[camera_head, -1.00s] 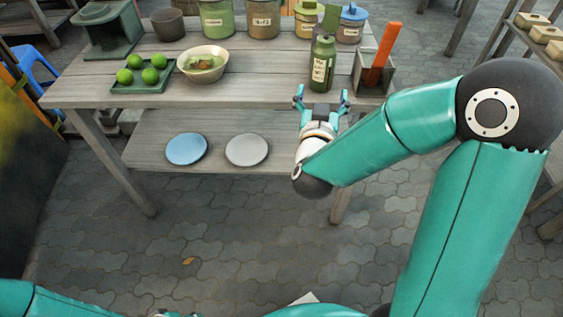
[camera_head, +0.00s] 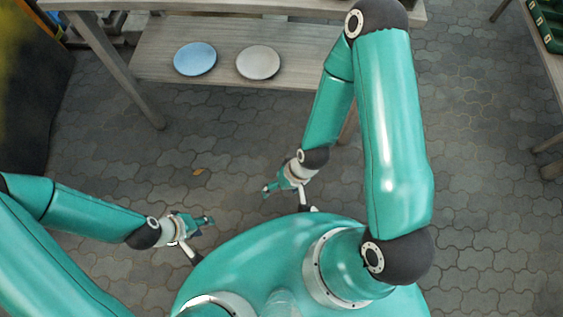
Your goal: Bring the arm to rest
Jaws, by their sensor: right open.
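My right gripper (camera_head: 272,190) hangs low in front of my base, beside my body, with nothing seen in it. Its arm is folded, with the elbow high near the table's front edge. My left gripper (camera_head: 208,225) is held low on the left side of my body, over the paving. Its fingers show small and partly overlapped, so its opening is not clear. Nothing is seen in it.
The wooden table (camera_head: 100,50) stands ahead, its top mostly out of the picture. Its lower shelf (camera_head: 150,65) carries a blue plate (camera_head: 195,59) and a grey plate (camera_head: 258,62). Bare paving lies between the table and me. Other tables' legs stand at the right.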

